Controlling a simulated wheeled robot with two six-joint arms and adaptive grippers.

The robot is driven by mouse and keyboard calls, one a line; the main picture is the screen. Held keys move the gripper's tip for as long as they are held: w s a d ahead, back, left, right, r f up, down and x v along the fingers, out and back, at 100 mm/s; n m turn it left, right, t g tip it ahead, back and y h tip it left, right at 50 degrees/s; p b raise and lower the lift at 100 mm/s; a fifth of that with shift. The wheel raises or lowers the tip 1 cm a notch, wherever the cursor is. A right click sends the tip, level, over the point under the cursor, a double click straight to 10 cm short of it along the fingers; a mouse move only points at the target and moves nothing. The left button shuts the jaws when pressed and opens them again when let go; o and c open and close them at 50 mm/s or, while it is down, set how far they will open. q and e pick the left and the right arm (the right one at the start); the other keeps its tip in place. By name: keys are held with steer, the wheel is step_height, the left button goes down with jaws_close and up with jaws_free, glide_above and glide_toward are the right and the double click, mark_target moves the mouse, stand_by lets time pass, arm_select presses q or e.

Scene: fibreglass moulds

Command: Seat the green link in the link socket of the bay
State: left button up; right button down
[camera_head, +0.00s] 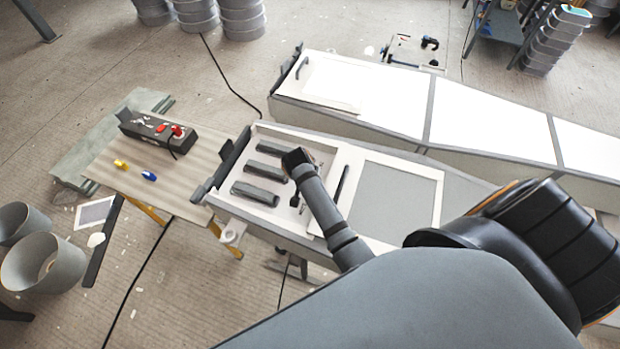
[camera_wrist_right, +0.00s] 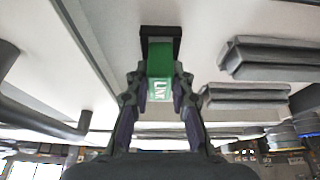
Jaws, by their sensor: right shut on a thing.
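The green link (camera_head: 298,160) is hidden by my wrist in the head view, but in the right wrist view the green link (camera_wrist_right: 160,72) shows white lettering. My right gripper (camera_wrist_right: 157,84) is shut on it, one finger on each side. The link's far end meets the black link socket (camera_wrist_right: 160,32) in the pale bay floor. I cannot tell how deep it sits. In the head view my right gripper (camera_head: 296,158) is inside the open bay (camera_head: 262,130), beside the grey bars. My left gripper is not in view.
Several grey ribbed bars (camera_head: 255,192) lie left of the gripper, and a black handle (camera_head: 342,184) stands to its right. The bay's raised walls surround it. A wooden bench (camera_head: 130,175) with a black box, a yellow piece and a blue piece stands at the left.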

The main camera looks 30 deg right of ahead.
steer(key=shift+f, duration=0.3)
steer(key=c, duration=1.1)
jaws_free()
